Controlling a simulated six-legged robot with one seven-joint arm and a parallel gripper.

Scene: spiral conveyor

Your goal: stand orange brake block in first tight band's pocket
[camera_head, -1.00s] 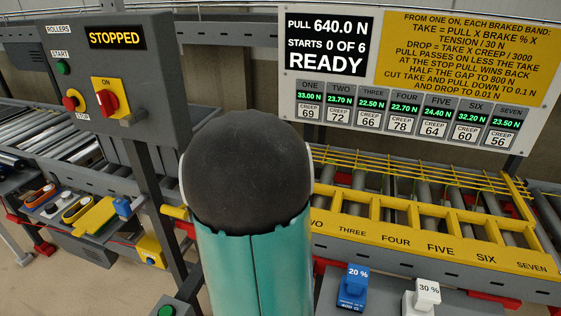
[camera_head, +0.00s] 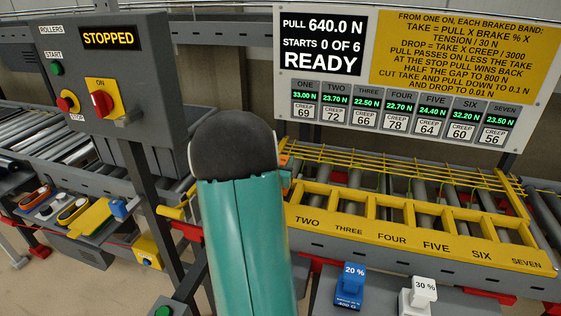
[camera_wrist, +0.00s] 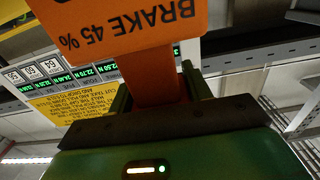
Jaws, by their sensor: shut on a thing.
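The orange brake block (camera_wrist: 125,25), marked "BRAKE 45 %", fills the top of the wrist view, its lettering upside down. My gripper (camera_wrist: 158,85) is shut on its narrower orange stem. In the head view a small orange part of the block (camera_head: 284,160) shows just right of my teal arm, near the left end of the yellow pocket rack (camera_head: 400,232). My arm hides the gripper there. The rack's labels TWO to SEVEN show; pocket ONE is hidden behind my arm. The board (camera_head: 328,67) reads 33.00 N for ONE and 32.20 N for SIX, with the others lower.
A blue 20 % block (camera_head: 349,285) and a white 30 % block (camera_head: 419,296) stand on a grey shelf in front of the rack. The control box (camera_head: 108,80) reads STOPPED. Thin yellow rails (camera_head: 400,165) run behind the pockets.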

